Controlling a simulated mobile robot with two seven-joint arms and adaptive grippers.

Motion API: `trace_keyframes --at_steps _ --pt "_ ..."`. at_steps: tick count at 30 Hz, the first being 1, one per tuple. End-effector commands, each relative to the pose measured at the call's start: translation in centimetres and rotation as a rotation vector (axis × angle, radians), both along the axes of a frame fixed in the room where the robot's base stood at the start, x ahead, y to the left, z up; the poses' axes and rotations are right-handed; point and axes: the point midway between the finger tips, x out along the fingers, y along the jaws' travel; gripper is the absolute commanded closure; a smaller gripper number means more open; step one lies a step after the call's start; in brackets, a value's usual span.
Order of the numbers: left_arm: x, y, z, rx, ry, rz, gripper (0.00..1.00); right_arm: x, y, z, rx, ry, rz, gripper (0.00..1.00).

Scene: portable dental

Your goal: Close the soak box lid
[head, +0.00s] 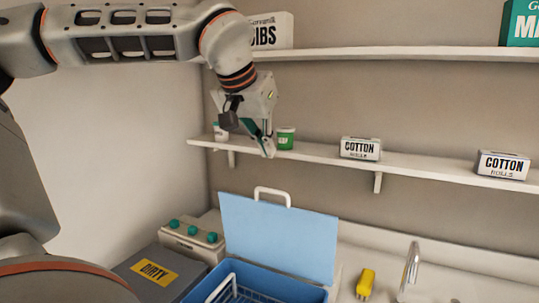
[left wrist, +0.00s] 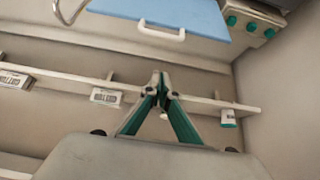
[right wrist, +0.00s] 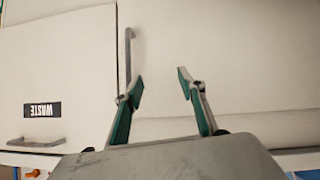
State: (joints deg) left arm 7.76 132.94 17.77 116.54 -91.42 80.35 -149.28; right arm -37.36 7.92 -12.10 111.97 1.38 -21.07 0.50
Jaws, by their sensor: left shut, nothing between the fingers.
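The soak box (head: 265,283) is a blue box at the bottom middle of the head view, with a wire basket inside. Its light blue lid (head: 280,237) stands open and upright at the back, with a white handle (head: 272,193) on its top edge. The lid (left wrist: 175,15) and handle (left wrist: 161,33) also show at the top of the left wrist view. My left gripper (head: 268,153) is shut and empty, above and behind the lid near the lower shelf, apart from the lid. My right gripper (right wrist: 160,82) is open and empty, facing cabinet fronts.
A lower shelf (head: 320,152) behind the lid holds cups and cotton boxes (head: 360,148). A grey box with a DIRTY label (head: 153,272) and a unit with green knobs (head: 192,238) stand left of the soak box. A yellow item (head: 365,283) and a tap (head: 410,265) are right.

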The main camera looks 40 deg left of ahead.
Motion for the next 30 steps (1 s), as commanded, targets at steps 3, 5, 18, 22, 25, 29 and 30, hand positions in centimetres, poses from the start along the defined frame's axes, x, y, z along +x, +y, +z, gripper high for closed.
trace_keyframes --at_steps 3,5,18,22,25,29,30 --pt "1.2 0.4 -2.0 -0.003 0.005 -0.001 1.00 -0.1 0.0 -0.1 -0.001 0.002 0.001 0.60" --pt "1.8 0.6 -2.9 -0.003 0.006 0.000 1.00 -0.1 0.0 -0.1 -0.001 0.001 0.001 0.60" --pt "3.4 1.0 -7.2 -0.004 -0.001 -0.002 1.00 0.5 0.1 0.8 0.003 -0.017 0.001 0.60" --pt "2.1 0.6 -7.6 -0.004 0.000 0.000 1.00 0.6 0.1 0.9 0.003 -0.018 0.002 0.60" --pt "1.4 0.4 -7.8 -0.003 -0.001 -0.001 1.00 0.5 0.1 0.7 0.001 -0.013 0.001 0.60" --pt "1.0 0.3 -8.0 -0.002 0.000 0.001 1.00 0.3 0.0 0.3 -0.001 -0.006 0.001 0.60" --pt "1.0 0.3 -8.0 -0.002 0.000 0.001 1.00 0.2 0.0 0.2 -0.002 -0.004 0.001 0.60"
